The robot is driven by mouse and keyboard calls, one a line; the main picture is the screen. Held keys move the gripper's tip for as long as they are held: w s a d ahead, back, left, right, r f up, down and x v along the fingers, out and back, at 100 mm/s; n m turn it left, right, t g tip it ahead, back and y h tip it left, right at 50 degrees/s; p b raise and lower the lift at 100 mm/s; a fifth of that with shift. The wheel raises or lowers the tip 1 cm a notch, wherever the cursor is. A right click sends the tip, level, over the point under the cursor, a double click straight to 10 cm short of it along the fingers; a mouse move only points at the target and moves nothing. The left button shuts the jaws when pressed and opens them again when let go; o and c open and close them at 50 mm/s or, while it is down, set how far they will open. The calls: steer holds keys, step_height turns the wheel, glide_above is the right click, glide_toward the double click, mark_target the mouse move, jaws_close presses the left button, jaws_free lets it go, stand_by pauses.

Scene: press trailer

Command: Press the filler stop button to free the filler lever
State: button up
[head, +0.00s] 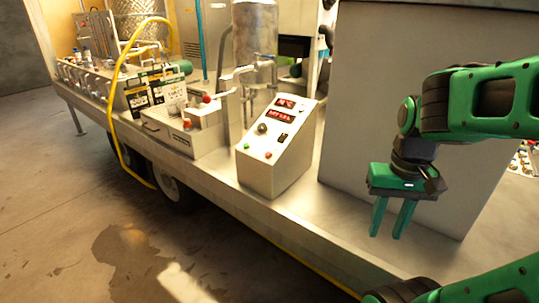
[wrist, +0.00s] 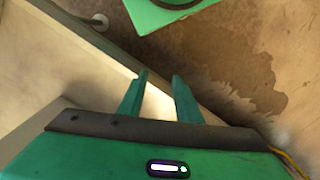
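A filler unit (head: 183,138) with a red-knobbed lever (head: 206,99) stands on the trailer deck in the head view, left of the middle. A small red button (head: 187,123) shows on it. To its right stands a sloped control panel (head: 258,173) with red displays, a dark knob, a green button (head: 246,146) and a red button (head: 267,155). I cannot read which one is the filler stop button. My gripper (head: 388,230) hangs fingers down, right of the panel and apart from it. Its fingers are parted and empty, also in the wrist view (wrist: 160,78).
A large grey cabinet (head: 410,50) stands behind my gripper. A yellow hose (head: 117,100) loops over the trailer edge at the left. Metal pipes and a tank (head: 254,40) stand behind the panel. The floor in front of the trailer (head: 150,250) is clear, with a dark stain.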

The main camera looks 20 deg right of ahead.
stand_by(0.4)
jaws_close()
stand_by(1.5)
